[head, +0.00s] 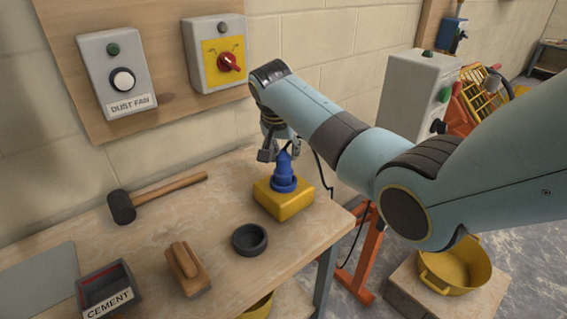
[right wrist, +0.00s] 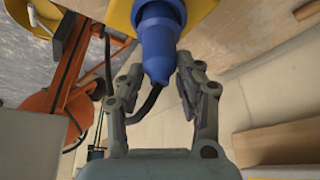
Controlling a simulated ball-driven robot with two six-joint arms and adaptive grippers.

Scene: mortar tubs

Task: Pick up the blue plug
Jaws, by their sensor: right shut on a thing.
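The blue plug (head: 283,183) stands upright at the yellow block (head: 290,205) on the workbench. My right gripper (head: 280,150) comes down from above and is shut on the narrow upper end of the plug. In the right wrist view the plug (right wrist: 158,38) runs between the two fingers of the gripper (right wrist: 162,72), its tip pointing toward the palm. Part of the yellow block (right wrist: 118,15) shows behind it. I cannot tell whether the plug's base is seated in or just above the block. My left gripper is not in view.
A dark round ring (head: 249,239), a wooden float (head: 184,268), a cement box (head: 108,290) and a mallet (head: 150,198) lie on the bench (head: 225,215). Wall boxes (head: 118,75) hang behind. A yellow tub (head: 455,268) stands off the bench's right end. A dark cable runs near the plug.

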